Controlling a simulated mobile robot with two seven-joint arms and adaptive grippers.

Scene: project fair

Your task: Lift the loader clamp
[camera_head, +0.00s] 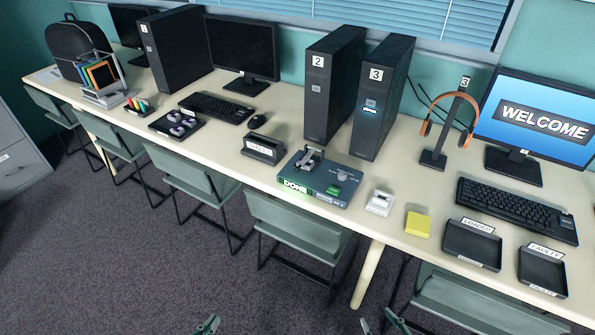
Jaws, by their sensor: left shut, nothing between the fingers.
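The loader (330,190) is a flat teal box on the long table, with a lit green "DONE" sign on its front edge. The grey metal loader clamp (308,158) sits on its top at the back left. Whether the clamp is pressed down or raised is too small to tell. My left gripper (207,325) shows only its tips at the bottom edge, shut and empty, well below the table. My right gripper (383,323) shows its tips at the bottom edge, spread apart with nothing visible between them. Both are far from the clamp.
Towers "2" (330,85) and "3" (380,98) stand close behind the loader. A black sign holder (263,149) is left; a small white device (380,202) and yellow pad (417,224) are right. Black trays (471,245) lie further right. Chairs (300,232) stand along the front edge.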

